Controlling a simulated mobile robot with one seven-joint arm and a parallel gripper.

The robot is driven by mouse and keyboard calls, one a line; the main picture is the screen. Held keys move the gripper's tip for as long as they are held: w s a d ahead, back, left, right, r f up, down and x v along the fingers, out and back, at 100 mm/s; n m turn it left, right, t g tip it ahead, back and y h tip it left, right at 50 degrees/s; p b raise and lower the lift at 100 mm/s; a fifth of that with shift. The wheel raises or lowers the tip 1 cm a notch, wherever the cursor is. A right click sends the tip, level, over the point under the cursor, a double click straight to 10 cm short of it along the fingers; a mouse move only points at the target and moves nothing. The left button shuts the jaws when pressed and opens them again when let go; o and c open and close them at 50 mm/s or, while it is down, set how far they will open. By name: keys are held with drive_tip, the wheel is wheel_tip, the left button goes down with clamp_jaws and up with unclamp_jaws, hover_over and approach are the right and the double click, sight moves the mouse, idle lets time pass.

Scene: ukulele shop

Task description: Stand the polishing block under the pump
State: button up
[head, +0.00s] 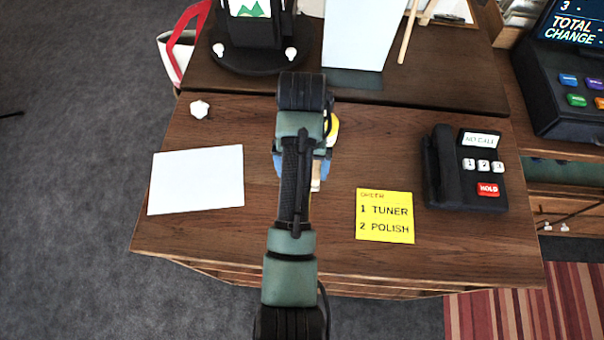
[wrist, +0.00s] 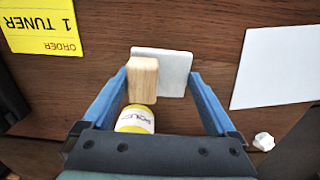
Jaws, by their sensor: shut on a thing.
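My gripper (wrist: 158,82) points down over the wooden counter, its blue fingers shut on the polishing block. The block shows a pale grey flat plate (wrist: 176,72) between the fingertips and an upright wooden piece (wrist: 142,80) at its left side. In the head view only a bit of the wood (head: 316,176) shows beside my arm. A yellow item with a white lettered label (wrist: 135,119) lies close by between the fingers in the wrist view; it shows past my arm in the head view (head: 333,130). I cannot tell whether this is the pump. My arm hides much of this area.
A white sheet (head: 196,180) lies left and a yellow order note (head: 385,216) right. A black phone (head: 466,168) stands further right. A small white knob (head: 200,109) is at the back left. A black stand (head: 250,50) and white panel (head: 358,35) rise behind.

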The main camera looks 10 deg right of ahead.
drive_tip(key=shift+f+p, duration=0.3)
drive_tip(key=shift+f, duration=1.15)
drive_tip(key=shift+f, duration=0.15)
drive_tip(key=o, duration=1)
wheel_tip(320, 180, up, 5)
drive_tip(key=shift+w+r+b, duration=0.1)
drive_tip(key=shift+b, duration=0.6)
wheel_tip(320, 180, up, 5)
drive_tip(key=p, duration=0.5)
drive_tip(key=shift+r+p, duration=0.2)
drive_tip(key=shift+p, duration=0.1)
drive_tip(key=shift+r+p, duration=0.9)
